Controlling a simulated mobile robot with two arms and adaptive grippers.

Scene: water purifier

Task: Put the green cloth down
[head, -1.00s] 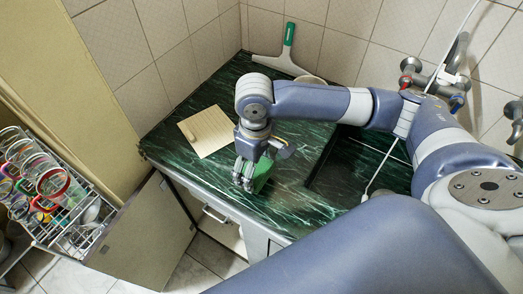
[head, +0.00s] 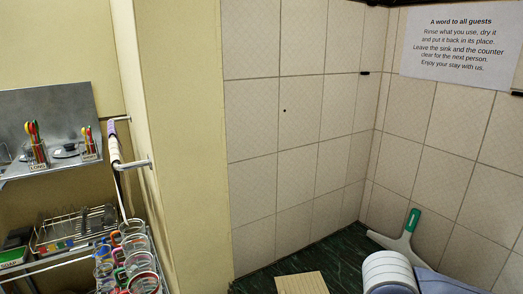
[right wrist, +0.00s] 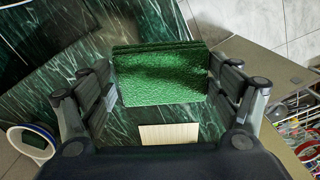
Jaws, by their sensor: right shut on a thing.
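The green cloth (right wrist: 160,75) is a folded, textured pad of several layers in the right wrist view. My right gripper (right wrist: 163,82) is shut on it, with one finger at its left side and one at its right. The dark green marbled counter (right wrist: 125,125) lies below the cloth; I cannot tell whether they touch. In the head view only a corner of the counter (head: 355,250) shows, with part of my right arm at the bottom right. The cloth and the right gripper are outside that view. My left gripper is in neither view.
A beige ribbed sheet (head: 302,283) lies on the counter, also in the right wrist view (right wrist: 170,134). A rack of cups (head: 130,262) stands left. A sign (head: 460,45) hangs on the tiled wall (head: 290,120).

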